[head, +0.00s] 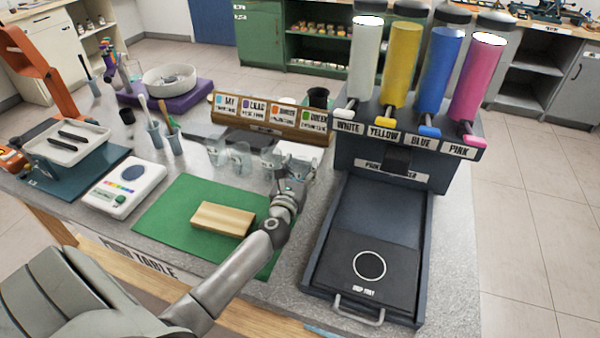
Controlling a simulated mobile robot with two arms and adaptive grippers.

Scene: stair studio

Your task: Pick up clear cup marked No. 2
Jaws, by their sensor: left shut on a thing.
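Several clear cups stand in a row in front of the wooden label rack, one of them at the left (216,151) and another beside it (240,160). The number marks on them are too small to read. My left gripper (292,180) is at the right end of this row, above the far right part of the green mat. It is shut on a clear cup, which is largely hidden by the fingers; I cannot tell its number. My right gripper is not in view.
A wooden block (222,219) lies on the green mat (165,220). A dark paint dispenser (450,185) with white, yellow, blue and pink tubes stands right of my gripper, its drip tray (343,250) in front. A white scale (125,187) and cups with brushes (155,135) are at left.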

